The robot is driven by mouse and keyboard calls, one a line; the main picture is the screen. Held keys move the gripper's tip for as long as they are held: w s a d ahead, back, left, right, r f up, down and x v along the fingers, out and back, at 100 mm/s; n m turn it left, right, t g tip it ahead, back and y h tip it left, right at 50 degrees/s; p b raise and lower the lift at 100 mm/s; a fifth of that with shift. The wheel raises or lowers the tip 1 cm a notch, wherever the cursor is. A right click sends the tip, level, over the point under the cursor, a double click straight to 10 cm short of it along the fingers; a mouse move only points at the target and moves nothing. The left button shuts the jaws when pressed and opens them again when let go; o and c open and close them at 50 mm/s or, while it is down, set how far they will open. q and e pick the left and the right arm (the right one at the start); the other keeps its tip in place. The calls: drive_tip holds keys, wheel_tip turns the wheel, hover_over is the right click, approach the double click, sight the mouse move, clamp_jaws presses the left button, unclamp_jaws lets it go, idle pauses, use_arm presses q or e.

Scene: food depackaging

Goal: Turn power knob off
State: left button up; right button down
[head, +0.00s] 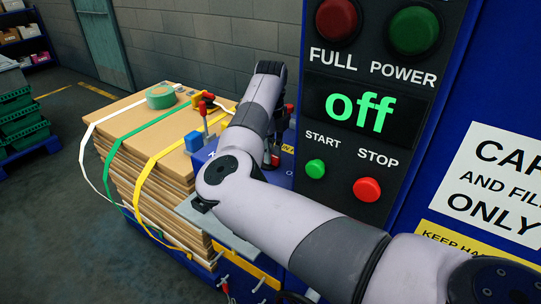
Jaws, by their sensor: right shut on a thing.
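The machine's dark control panel (360,150) stands at the right, with a display (360,109) reading "off" in green letters. My right arm crosses in front of the machine from the lower right and bends up, then down. My right gripper (271,150) is small and dark, partly behind my arm, at the blue machine surface left of the panel. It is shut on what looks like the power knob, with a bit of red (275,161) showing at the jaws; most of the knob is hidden. My left gripper is not in view.
Red (337,17) and green lamps (414,30) sit above the display, green START (316,168) and red STOP buttons (367,189) below. Strapped cardboard (150,150) stands at the left, with red-topped levers (207,97) beside it. Floor at lower left is clear.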

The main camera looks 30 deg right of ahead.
idle(0.6)
drive_tip(key=c, duration=1.6)
unclamp_jaws()
drive_tip(key=shift+o, duration=0.2)
wheel_tip(320, 180, up, 12)
drive_tip(key=shift+w, duration=0.1)
